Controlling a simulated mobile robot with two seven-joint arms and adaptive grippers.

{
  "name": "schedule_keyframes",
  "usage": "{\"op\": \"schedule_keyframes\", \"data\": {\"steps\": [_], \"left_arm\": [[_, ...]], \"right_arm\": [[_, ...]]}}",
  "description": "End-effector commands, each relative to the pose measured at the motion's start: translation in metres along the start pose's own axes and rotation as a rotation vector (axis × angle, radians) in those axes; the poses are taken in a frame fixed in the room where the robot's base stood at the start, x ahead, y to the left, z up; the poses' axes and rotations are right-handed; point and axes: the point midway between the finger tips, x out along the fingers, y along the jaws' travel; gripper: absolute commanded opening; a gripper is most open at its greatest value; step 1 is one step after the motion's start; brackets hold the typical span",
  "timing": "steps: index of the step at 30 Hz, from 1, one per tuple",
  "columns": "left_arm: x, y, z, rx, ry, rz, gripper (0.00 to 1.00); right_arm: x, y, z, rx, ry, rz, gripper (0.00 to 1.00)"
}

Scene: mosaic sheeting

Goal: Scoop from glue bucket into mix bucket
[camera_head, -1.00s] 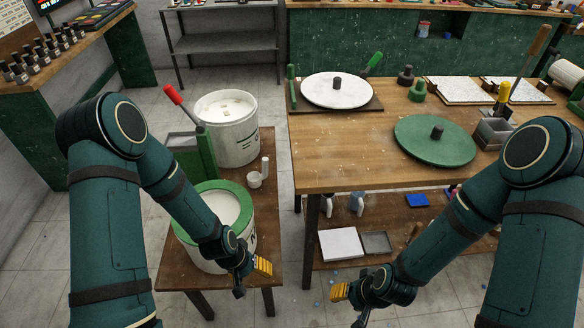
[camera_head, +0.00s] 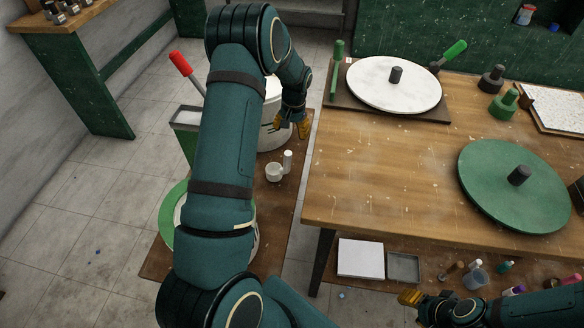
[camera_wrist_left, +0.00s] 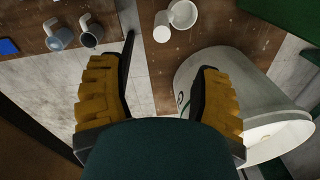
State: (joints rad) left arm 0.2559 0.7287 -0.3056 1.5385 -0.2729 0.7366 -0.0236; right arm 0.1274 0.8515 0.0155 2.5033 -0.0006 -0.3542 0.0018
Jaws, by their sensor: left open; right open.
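A white scoop (camera_head: 274,173) with an upright handle (camera_head: 288,160) stands on the low brown table; it also shows at the top of the left wrist view (camera_wrist_left: 182,14). A white bucket (camera_head: 268,137) stands behind it, partly hidden by my left arm. A green-rimmed white bucket (camera_head: 167,222) stands in front, mostly hidden by the same arm. I cannot read which is glue or mix. My left gripper (camera_head: 291,128) is open and empty beside the white bucket, behind the scoop; its fingers (camera_wrist_left: 157,70) are spread. My right gripper (camera_head: 410,298) is open, low by the workbench shelf.
A green container with a red-handled tool (camera_head: 184,68) stands left of the white bucket. The wooden workbench (camera_head: 370,170) on the right carries a white turntable (camera_head: 394,84) and a green turntable (camera_head: 514,190). A gap of floor separates bench and low table.

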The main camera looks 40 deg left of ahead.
Motion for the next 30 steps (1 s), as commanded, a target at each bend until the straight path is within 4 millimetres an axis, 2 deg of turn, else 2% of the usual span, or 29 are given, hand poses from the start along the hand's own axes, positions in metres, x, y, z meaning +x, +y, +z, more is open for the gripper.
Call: {"op": "schedule_keyframes", "data": {"steps": [4,13,23,30], "left_arm": [[0.013,-0.003,0.000,-0.002,-0.004,-0.005,0.65],[0.069,-0.002,-0.001,-0.001,-0.003,-0.004,0.65],[0.090,-0.003,-0.001,-0.001,-0.001,-0.003,0.65],[0.123,-0.003,-0.001,-0.001,-0.003,-0.003,0.65]], "right_arm": [[0.004,0.001,0.000,-0.001,0.000,0.000,0.47],[0.014,0.005,-0.001,-0.001,0.006,0.000,0.47],[0.019,0.007,-0.002,-0.002,0.009,0.000,0.47],[0.029,0.011,-0.003,-0.002,0.014,0.001,0.47]]}}
